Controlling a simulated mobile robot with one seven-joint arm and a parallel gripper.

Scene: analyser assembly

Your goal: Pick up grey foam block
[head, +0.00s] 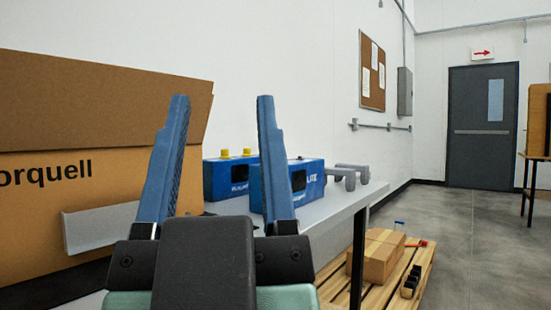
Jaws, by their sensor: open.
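A light grey slab (92,226), which looks like the grey foam block, shows at the left against the lower front of a large cardboard box (110,110). My gripper (222,100) points up and away in the middle of the view, its two blue fingers wide apart with nothing held between them. The gripper's dark body covers part of the bench below, and the slab's right end is close to the finger's base in view.
Blue battery-like boxes (305,182), one with yellow caps, stand on the grey bench (330,207), with grey fittings (350,172) beyond. A wooden pallet (385,295) on the floor at right carries a carton (376,258). Open floor leads to a dark door (484,150).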

